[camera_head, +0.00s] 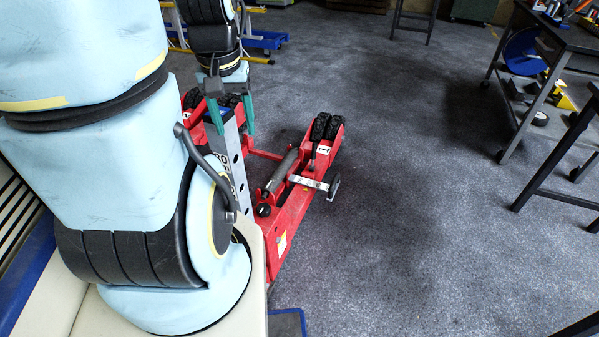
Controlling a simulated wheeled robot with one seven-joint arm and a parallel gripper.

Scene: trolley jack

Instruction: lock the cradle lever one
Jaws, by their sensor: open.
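The red trolley jack (286,219) stands on the floor at the centre. Its right-hand cradle has black rollers (321,127) and a white label marked 1 (323,150). A small dark upright piece (312,160) beside that label may be the lever; its position is too small to read. My gripper (234,131) points down with its two teal fingers spread and nothing visible between them held. In the picture it overlaps a grey perforated upright bar (236,160), left of the cradle marked 1; contact cannot be told. My arm partly hides the left cradle.
A silver bar (308,182) with a dark wheel-like end (334,186) crosses the jack. A workbench (566,40) with tools stands at the right. A blue and yellow stand (264,40) is behind. The carpet right of the jack is clear.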

